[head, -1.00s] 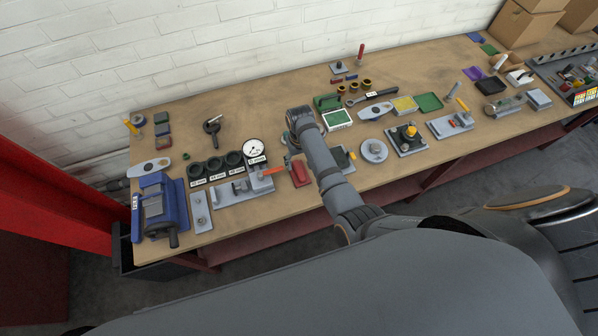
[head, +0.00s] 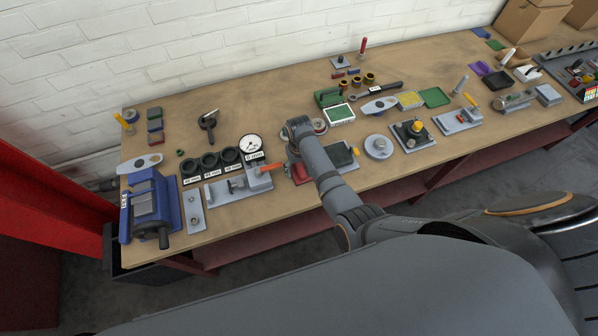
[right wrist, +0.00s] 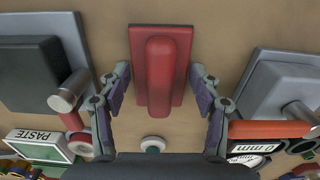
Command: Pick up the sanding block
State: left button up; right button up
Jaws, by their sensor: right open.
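The sanding block appears to be the red block with a rounded raised grip (right wrist: 160,75). It lies upright in the right wrist view, its long side pointing away from me. In the head view its red body (head: 300,173) shows near the bench's front edge, partly hidden by my right arm. My right gripper (right wrist: 160,78) is open, with one finger on each side of the block and a gap to it on both sides. No contact shows. In the head view my wrist hides most of this gripper. My left gripper is not in view.
A grey fixture with a dark plate (head: 342,154) stands right of the block. A grey toggle clamp with an orange-red handle (head: 270,167) and a dial gauge (head: 250,145) stand to its left. A paste box (head: 340,114) lies behind. Bare bench shows around the block.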

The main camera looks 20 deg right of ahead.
jog(key=shift+r, duration=0.1)
jog(key=shift+c, duration=0.3)
jog(key=c, duration=0.8)
jog(key=shift+r, duration=0.55)
jog(key=s+d+r, duration=0.1)
jog(key=r, duration=0.1)
jog(key=d+r, duration=0.1)
jog(key=r, duration=0.1)
jog(key=s+r, duration=0.1)
jog(key=r, duration=0.1)
jog(key=shift+s+d+r, duration=0.1)
jog(key=shift+s+d, duration=0.2)
jog(key=shift+d, duration=0.1)
jog(key=shift+s+d+r+b, duration=0.4)
jog(key=shift+s+d+r, duration=0.55)
jog(key=shift+s+d, duration=0.3)
jog(key=shift+s+d+r+b, duration=0.35)
jog(key=shift+s+d+r, duration=0.6)
jog(key=shift+s+d, duration=0.2)
jog(key=shift+s+d+r+b, duration=0.4)
jog(key=shift+s+d+r, duration=0.55)
jog(key=shift+s+d, duration=0.3)
jog(key=shift+w, duration=0.1)
